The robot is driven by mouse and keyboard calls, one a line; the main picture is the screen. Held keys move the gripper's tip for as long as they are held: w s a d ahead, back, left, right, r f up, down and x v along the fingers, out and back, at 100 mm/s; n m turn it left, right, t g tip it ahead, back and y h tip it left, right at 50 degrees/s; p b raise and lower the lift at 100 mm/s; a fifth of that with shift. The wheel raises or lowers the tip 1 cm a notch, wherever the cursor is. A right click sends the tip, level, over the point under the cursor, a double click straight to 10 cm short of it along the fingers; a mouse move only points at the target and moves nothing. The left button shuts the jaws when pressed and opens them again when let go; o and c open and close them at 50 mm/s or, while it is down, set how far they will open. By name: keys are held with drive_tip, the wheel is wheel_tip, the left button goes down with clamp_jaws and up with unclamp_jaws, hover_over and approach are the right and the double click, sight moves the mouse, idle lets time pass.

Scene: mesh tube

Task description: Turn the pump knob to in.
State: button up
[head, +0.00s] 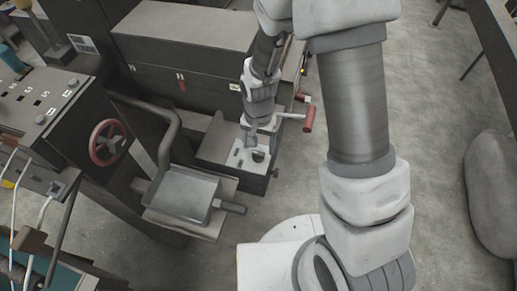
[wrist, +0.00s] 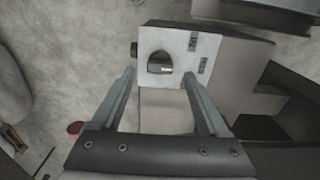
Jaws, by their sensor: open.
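The pump knob (wrist: 160,63) is a dark round knob on a pale plate (wrist: 175,85) on top of a grey box. Two small dark labels, an upper one (wrist: 193,42) and a lower one (wrist: 203,66), sit to its right in the wrist view; their lettering is too small to read surely. I cannot tell which label the knob points to. My gripper (wrist: 158,74) is open and empty, its fingers apart on either side of the knob in the picture, with no visible contact. In the head view, my gripper (head: 252,138) hangs above the plate, near the knob (head: 258,156).
A red-handled crank (head: 309,118) sticks out right of the box. A metal tray (head: 185,194) and a red handwheel (head: 107,142) stand to the left. A long dark cabinet (head: 185,80) is behind. The floor (head: 430,120) at right is mostly clear.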

sight(259, 153)
drive_tip(key=shift+f, duration=1.55)
clamp_jaws()
